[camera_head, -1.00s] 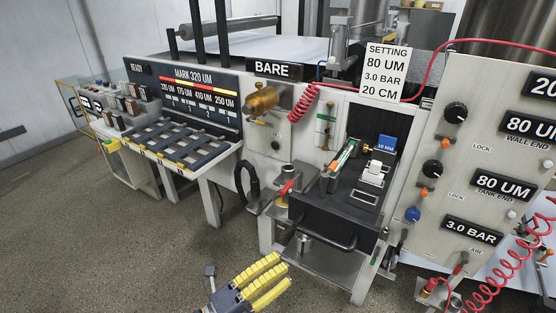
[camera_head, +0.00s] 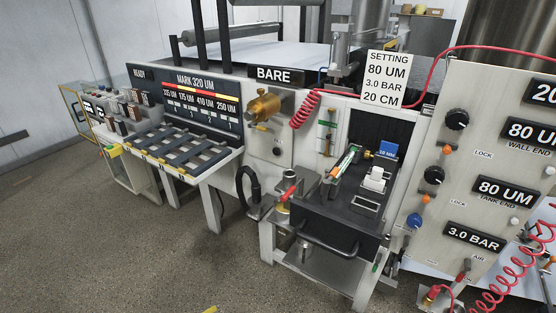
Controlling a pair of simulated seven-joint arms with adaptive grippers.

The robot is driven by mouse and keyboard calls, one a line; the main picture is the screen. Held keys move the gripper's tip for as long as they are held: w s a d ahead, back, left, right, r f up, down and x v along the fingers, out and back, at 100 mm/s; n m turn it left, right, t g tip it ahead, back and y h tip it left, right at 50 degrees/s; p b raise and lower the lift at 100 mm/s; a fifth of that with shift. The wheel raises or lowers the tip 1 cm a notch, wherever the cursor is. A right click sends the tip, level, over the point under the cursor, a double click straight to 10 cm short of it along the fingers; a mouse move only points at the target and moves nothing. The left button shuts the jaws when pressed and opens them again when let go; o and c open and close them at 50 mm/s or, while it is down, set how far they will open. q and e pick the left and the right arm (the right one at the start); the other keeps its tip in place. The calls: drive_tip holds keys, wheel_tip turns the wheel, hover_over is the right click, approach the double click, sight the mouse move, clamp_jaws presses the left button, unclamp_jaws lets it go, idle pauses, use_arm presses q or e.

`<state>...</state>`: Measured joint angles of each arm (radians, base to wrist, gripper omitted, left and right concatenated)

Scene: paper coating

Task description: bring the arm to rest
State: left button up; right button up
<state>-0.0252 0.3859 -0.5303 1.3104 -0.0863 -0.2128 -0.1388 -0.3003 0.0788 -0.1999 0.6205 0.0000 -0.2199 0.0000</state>
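Only a small yellow fingertip of a gripper (camera_head: 210,309) shows at the bottom edge of the head view, left of the middle. From its place I take it for my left gripper, but the arm behind it is out of frame. The tip is over bare floor and apart from the machine. Whether it is open or shut, or holds anything, is hidden. My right gripper does not show. The coating machine (camera_head: 228,165) stands beyond, with a dark drawer-like platform (camera_head: 325,215) bearing a green-striped tool (camera_head: 345,160) and a white block (camera_head: 375,179).
A slatted rack (camera_head: 165,147) juts out at the left. A control panel (camera_head: 470,150) with knobs and a red coiled hose (camera_head: 500,285) stand at the right. A setting card (camera_head: 386,78) reads 80 UM, 3.0 BAR, 20 CM. The grey floor (camera_head: 110,250) at front left is clear.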

use_arm(q)
drive_tip(key=s+a+f+n+g+y, duration=0.1)
drive_tip(key=s+a+f+n+g, duration=0.2)
drive_tip(key=s+f, duration=0.65)
drive_tip(key=s+a+f+n+g+y, duration=0.2)
drive_tip(key=s+a+f, duration=0.3)
drive_tip(key=s+f, duration=0.45)
drive_tip(key=s+d+f+n+g, duration=0.1)
drive_tip(key=s+f, duration=0.1)
drive_tip(key=s, duration=0.7)
drive_tip(key=s+d+f+n+g, duration=0.1)
drive_tip(key=s+d+f, duration=0.1)
drive_tip(key=s, duration=0.7)
drive_tip(key=s+d+f+n+g, duration=0.1)
drive_tip(key=s+d+f+g, duration=0.1)
drive_tip(key=s, duration=0.8)
drive_tip(key=shift+f, duration=0.8)
